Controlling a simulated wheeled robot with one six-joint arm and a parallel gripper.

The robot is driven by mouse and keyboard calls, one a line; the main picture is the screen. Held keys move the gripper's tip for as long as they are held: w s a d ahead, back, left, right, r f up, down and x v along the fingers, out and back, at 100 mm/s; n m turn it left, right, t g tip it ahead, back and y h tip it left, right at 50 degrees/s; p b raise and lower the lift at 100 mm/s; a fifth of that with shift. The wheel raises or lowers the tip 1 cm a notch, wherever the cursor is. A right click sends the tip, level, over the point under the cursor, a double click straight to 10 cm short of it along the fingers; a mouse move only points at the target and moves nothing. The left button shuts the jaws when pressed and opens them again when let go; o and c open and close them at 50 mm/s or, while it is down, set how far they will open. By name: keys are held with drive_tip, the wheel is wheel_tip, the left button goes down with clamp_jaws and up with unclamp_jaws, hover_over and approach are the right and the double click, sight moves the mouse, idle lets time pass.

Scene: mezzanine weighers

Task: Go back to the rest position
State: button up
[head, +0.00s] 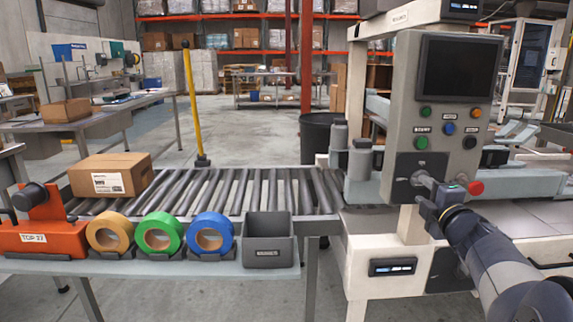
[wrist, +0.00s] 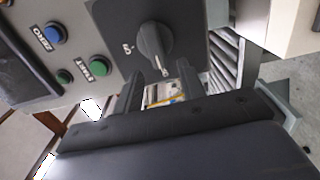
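My gripper (head: 432,186) is at the grey control panel (head: 402,110), close in front of the black rotary knob (head: 420,178) on its lower dark plate. In the wrist view, the two dark fingers of my gripper (wrist: 159,70) are apart. The knob (wrist: 154,45) shows just beyond the fingertips, its pointer end between them with a gap on each side. I see nothing held. The arm reaches in from the lower right in the head view. Whether a fingertip touches the plate is not clear.
A red button (head: 475,188) is close beside the gripper. Coloured buttons (head: 448,128) sit above. To the left are a roller conveyor (head: 250,188) with a cardboard box (head: 112,174), several tape rolls and a grey bin (head: 268,240). Open floor lies behind.

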sight(418, 184)
drive_tip(key=s+p, duration=0.2)
drive_tip(key=s, duration=0.7)
drive_tip(key=shift+m, duration=0.3)
drive_tip(key=w, duration=0.4)
drive_tip(key=w+b, duration=0.1)
drive_tip(key=w, duration=0.7)
drive_tip(key=shift+a+r+b, duration=0.1)
drive_tip(key=shift+r+b, duration=0.15)
drive_tip(key=shift+b, duration=0.15)
drive_tip(key=m+p, duration=0.2)
drive_tip(key=m, duration=0.1)
drive_tip(key=shift+s+r, duration=0.1)
drive_tip(key=shift+r, duration=0.25)
drive_tip(key=shift+d+m+p, duration=0.2)
drive_tip(key=shift+m+p, duration=0.75)
drive_tip(key=shift+m, duration=0.45)
drive_tip(key=shift+s+a, duration=0.1)
